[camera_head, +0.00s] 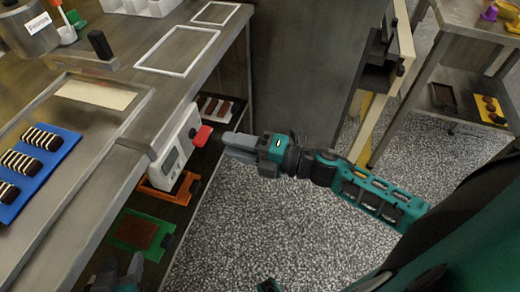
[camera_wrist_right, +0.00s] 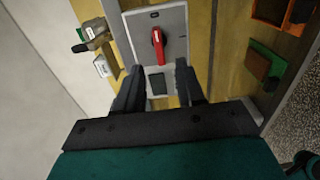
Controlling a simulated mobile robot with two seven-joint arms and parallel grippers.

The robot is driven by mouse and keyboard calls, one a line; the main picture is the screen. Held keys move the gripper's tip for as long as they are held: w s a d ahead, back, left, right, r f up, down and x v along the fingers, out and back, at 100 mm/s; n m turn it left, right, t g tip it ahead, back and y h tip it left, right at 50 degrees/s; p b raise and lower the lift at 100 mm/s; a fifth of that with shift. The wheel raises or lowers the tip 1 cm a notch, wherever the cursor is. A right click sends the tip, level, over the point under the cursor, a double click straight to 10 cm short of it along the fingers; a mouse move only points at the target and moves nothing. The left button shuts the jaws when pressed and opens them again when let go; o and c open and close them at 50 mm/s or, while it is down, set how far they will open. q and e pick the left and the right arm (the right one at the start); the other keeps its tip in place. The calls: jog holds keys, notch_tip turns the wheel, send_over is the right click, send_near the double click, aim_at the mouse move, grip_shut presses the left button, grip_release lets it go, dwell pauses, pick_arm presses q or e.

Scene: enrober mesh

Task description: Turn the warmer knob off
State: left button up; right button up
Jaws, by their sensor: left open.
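The warmer's white control box (camera_head: 178,148) is on the front of the metal table, with a grey display on its face. Its red knob (camera_head: 201,136) sticks out toward my right gripper (camera_head: 226,143), whose fingertips are close in front of it. In the right wrist view the red knob (camera_wrist_right: 157,46) has its handle roughly upright on the box's grey plate (camera_wrist_right: 174,20). The right gripper's fingers (camera_wrist_right: 158,82) are apart with nothing between them, flanking the display below the knob. My left gripper (camera_head: 119,269) is open, partly cut off at the bottom left, near the lower shelf.
A blue tray (camera_head: 60,146) of striped chocolates and white frames (camera_head: 178,50) lie on the table. An orange tray (camera_head: 155,193) and a green tray (camera_head: 126,231) are on the shelf below the box. The speckled floor (camera_head: 250,240) in front is clear.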

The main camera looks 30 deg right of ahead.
jog(key=v, duration=0.6)
jog(key=shift+s+d, duration=0.15)
dwell(0.3)
